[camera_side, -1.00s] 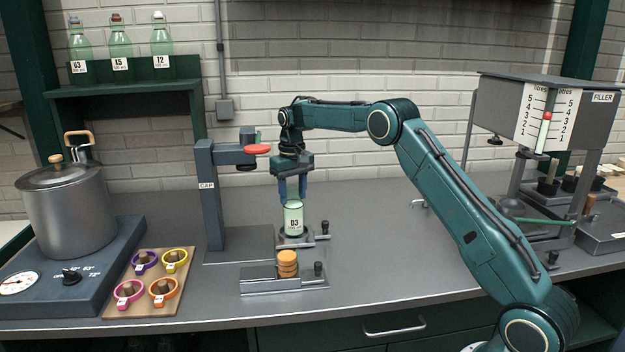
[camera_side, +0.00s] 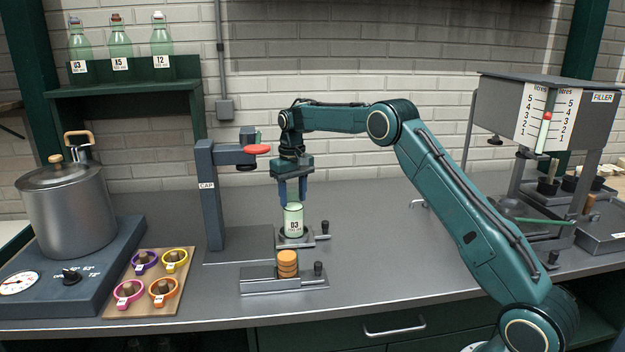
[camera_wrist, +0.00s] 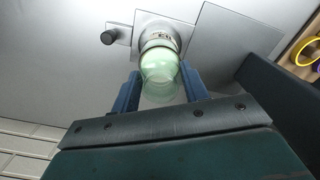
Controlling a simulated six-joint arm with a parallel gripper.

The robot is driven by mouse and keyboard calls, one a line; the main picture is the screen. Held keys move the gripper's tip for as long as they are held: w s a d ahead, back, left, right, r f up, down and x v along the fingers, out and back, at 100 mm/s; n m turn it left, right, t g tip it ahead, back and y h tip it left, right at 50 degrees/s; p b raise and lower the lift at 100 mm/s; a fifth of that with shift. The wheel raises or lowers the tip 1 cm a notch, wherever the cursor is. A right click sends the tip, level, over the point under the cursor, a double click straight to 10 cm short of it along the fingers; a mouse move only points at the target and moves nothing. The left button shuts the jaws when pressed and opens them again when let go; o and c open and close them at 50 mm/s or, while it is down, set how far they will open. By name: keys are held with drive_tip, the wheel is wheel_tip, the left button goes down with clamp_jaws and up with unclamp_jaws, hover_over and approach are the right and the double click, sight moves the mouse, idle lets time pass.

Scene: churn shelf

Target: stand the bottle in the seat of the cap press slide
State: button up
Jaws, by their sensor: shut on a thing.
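The bottle (camera_side: 293,221) is pale green glass with a white label reading 03 or B3. It stands upright, with its base at the dark round seat of the cap press slide (camera_side: 316,237); I cannot tell if it bears fully on the seat floor. My gripper (camera_side: 293,203) is above it, its blue fingers shut on the bottle's upper part. In the wrist view the bottle (camera_wrist: 160,66) is between the fingers (camera_wrist: 160,92), over the slide plate (camera_wrist: 147,22).
A board of coloured rings (camera_side: 150,283) and a pot (camera_side: 66,212) are at left. Other bottles stand on a shelf (camera_side: 125,88). The filler (camera_side: 548,115) is at right.

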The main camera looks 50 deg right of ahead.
drive_tip(key=o, duration=1.5)
drive_tip(key=shift+c, duration=0.2)
drive_tip(key=shift+c, duration=1.1)
drive_tip(key=shift+r, duration=0.15)
drive_tip(key=shift+r, duration=3.3)
drive_tip(key=shift+r, duration=0.1)
